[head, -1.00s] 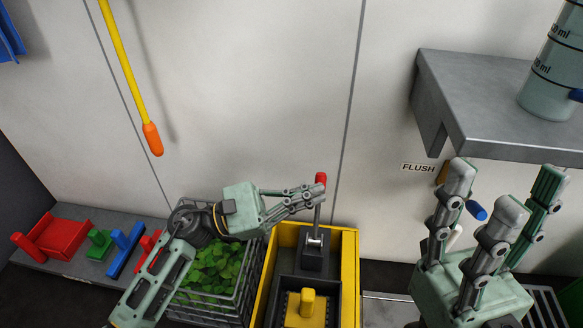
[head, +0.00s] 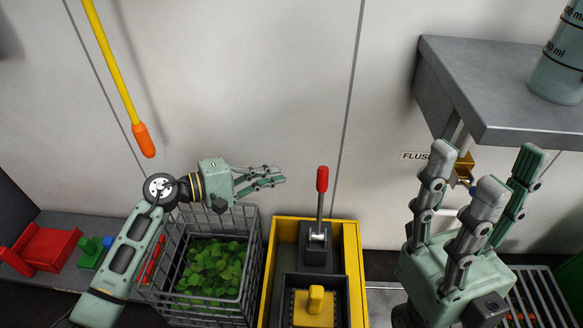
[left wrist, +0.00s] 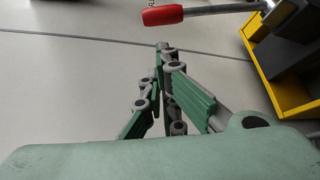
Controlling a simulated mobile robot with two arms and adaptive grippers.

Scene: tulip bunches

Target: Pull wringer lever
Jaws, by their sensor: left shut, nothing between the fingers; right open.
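The wringer lever (head: 321,200) is a grey rod with a red grip. It stands nearly upright on a dark block in the yellow wringer bucket (head: 268,272) in the head view. The lever's red grip also shows at the top of the left wrist view (left wrist: 163,15). My left gripper (head: 280,180) is shut and empty, to the left of the lever and apart from it, above the basket. It shows in the left wrist view (left wrist: 165,50) with its fingers together. My right gripper (head: 490,170) is open and empty at the right, fingers pointing up.
A wire basket of green leaves (head: 215,268) stands left of the bucket. A yellow rod with an orange end (head: 143,140) hangs above left. A grey shelf (head: 470,90) overhangs my right gripper. Red, green and blue pieces (head: 50,247) lie at the far left.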

